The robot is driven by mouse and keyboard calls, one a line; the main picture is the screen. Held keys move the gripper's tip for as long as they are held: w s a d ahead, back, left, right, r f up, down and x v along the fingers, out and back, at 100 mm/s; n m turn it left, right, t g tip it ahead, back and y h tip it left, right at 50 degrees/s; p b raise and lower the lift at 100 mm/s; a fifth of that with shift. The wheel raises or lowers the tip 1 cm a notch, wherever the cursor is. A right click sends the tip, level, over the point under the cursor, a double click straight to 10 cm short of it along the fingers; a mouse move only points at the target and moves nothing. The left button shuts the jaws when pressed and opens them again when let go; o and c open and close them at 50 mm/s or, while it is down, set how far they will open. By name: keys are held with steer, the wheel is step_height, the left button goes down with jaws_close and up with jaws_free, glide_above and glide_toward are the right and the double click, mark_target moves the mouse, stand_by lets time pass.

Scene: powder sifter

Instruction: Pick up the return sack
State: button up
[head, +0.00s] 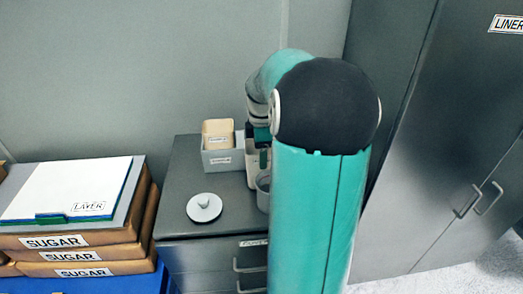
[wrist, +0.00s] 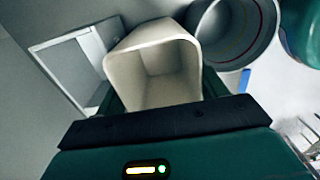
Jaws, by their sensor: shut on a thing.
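A pale, open-topped, square-mouthed sack (wrist: 155,65) stands in front of my gripper in the wrist view. Its inside looks empty and no label on it is readable, so I cannot confirm by name that it is the return sack. My gripper (wrist: 160,108) is shut on it. In the head view my gripper (head: 263,147) is partly hidden behind my arm, with a strip of the pale sack (head: 252,168) showing beside it, above the dark cabinet top.
A grey bin (head: 222,161) with a tan labelled pack (head: 218,132) is left of the sack. A grey round can (head: 263,194) is close on its other side. A round lid (head: 204,208) lies in front. Sugar sacks (head: 62,256) are at left, a tall locker (head: 440,150) at right.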

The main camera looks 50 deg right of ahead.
steer(key=o, duration=1.4)
steer(key=shift+f, duration=0.1)
steer(key=shift+c, duration=0.2)
